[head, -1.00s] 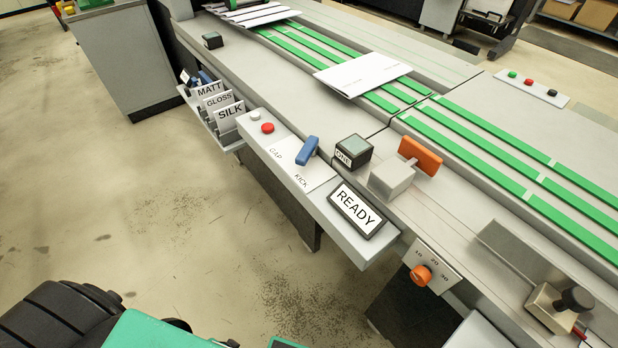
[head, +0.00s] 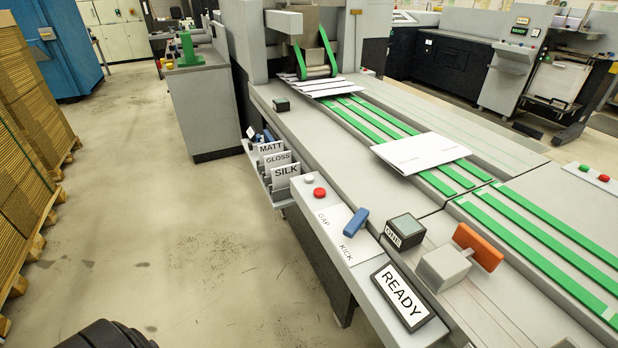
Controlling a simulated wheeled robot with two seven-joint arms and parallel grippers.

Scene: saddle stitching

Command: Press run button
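No button with a readable "run" label shows in the head view. A white button (head: 308,178) and a red button (head: 319,193) sit side by side on the grey front panel (head: 293,190). A blue lever (head: 355,222) stands on the panel, by a white plate (head: 334,226) marked GAP and KICK. A tilted display (head: 403,297) reads READY. A green button (head: 584,167) and a red one (head: 604,178) sit on a plate at the right edge. Neither gripper is in view; only a black part of mine shows at the bottom left.
Folded white sheets (head: 421,152) lie on the green belts (head: 367,130). A small dark box (head: 404,231) and an orange paddle (head: 478,247) stand on the bed. Cards MATT, GLOSS and SILK (head: 286,172) fill a side rack. Stacked cardboard (head: 28,150) stands left; the floor between is open.

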